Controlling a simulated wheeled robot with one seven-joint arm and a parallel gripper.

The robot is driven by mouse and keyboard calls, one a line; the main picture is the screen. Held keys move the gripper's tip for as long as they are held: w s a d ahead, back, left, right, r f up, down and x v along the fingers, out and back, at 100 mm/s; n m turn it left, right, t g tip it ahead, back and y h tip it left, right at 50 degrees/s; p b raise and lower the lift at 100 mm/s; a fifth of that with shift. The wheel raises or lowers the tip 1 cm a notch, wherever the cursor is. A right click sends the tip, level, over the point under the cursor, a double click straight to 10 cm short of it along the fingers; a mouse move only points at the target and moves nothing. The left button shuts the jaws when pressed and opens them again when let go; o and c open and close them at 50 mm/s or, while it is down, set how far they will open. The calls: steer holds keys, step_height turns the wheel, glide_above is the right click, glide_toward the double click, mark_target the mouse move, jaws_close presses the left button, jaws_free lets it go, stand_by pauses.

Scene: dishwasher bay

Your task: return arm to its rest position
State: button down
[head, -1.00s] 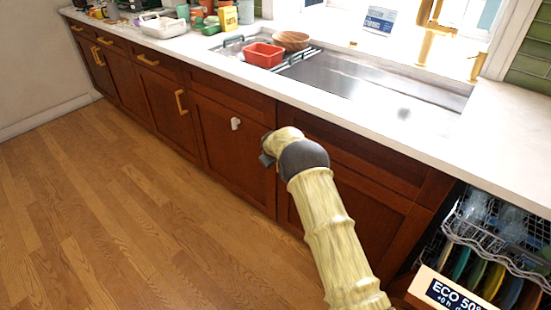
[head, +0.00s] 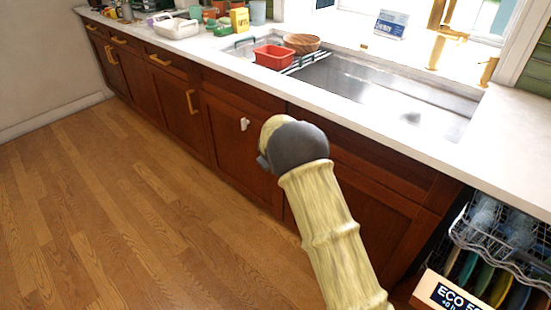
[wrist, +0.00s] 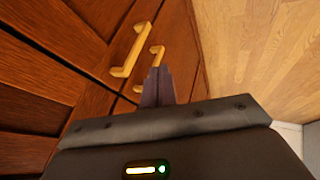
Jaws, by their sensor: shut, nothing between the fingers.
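My gripper (wrist: 158,86) shows in the wrist view with its two fingers together and nothing between them. It points along the wooden cabinet fronts (wrist: 60,60), with gold handles (wrist: 137,50) beyond the fingertips. In the head view my sleeved arm reaches up from the bottom edge and ends in front of the cabinets below the sink. The fingers are hidden there behind the arm's dark joint.
The dishwasher (head: 465,290) at lower right is open, its rack (head: 500,245) holding dishes. The white counter (head: 240,68) carries a red tub (head: 273,57) and a wooden bowl (head: 302,42) by the sink (head: 390,88). The wooden floor (head: 120,200) at left is clear.

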steer(key=shift+v, duration=1.05)
steer(key=shift+w+d, duration=0.1)
steer(key=shift+d, duration=0.05)
steer(key=s+d+r+m+g, duration=0.1)
steer(key=s+d+r+m, duration=0.15)
steer(key=s+d, duration=0.45)
steer(key=s+d+r+m+g, duration=0.1)
steer(key=s+d+r+m, duration=0.1)
steer(key=s+d+r, duration=0.35)
steer(key=s+d+m+g, duration=0.15)
steer(key=s+d, duration=0.35)
steer(key=s, duration=0.7)
steer(key=s+d+m+g, duration=0.1)
steer(key=s+d+m, duration=0.25)
steer(key=s, duration=0.75)
step_height(320, 180, up, 25)
steer(key=p, duration=2.5)
steer(key=shift+s+d+r, duration=0.15)
steer(key=shift+s+d, duration=0.25)
